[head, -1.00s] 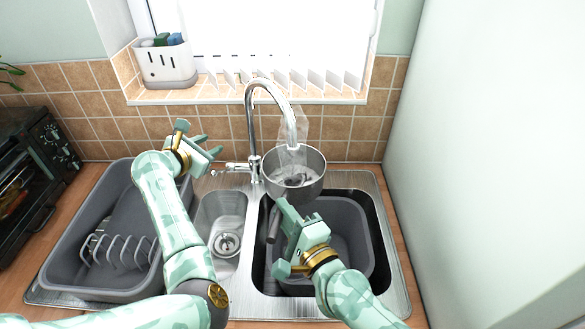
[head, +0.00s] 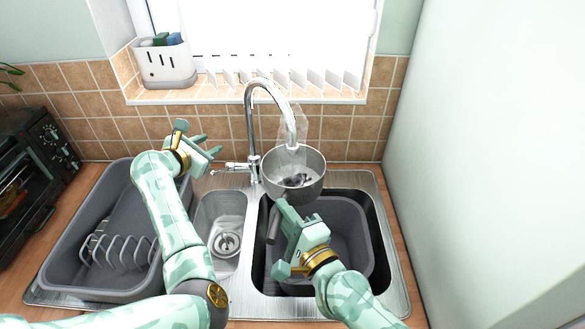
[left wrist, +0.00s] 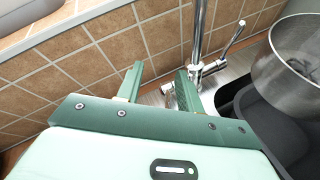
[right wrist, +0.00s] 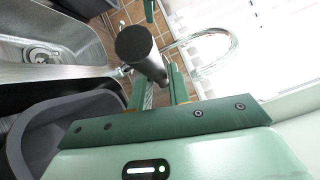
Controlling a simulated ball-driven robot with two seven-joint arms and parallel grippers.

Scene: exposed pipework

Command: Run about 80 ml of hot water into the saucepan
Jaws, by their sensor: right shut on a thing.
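The metal saucepan (head: 311,188) is held under the chrome tap's spout (head: 290,125), above the back of the right-hand basin. A pale translucent column surrounds the spout's end and reaches into the pan; I cannot tell water from steam in it. Clear water seems to lie in the pan, its level unclear. My right gripper (head: 283,222) is shut on the pan's dark handle (right wrist: 138,45). My left gripper (head: 212,146) is open and empty, left of the tap. In the left wrist view, a chrome tap lever (left wrist: 236,38) stands beyond its fingers, apart from them.
A grey washing-up bowl (head: 345,235) sits in the right-hand basin, below the pan. A small drain basin (head: 222,215) lies in the middle. A grey dish rack tray (head: 95,285) is at left, beside a dark oven (head: 30,165). The right wall is close.

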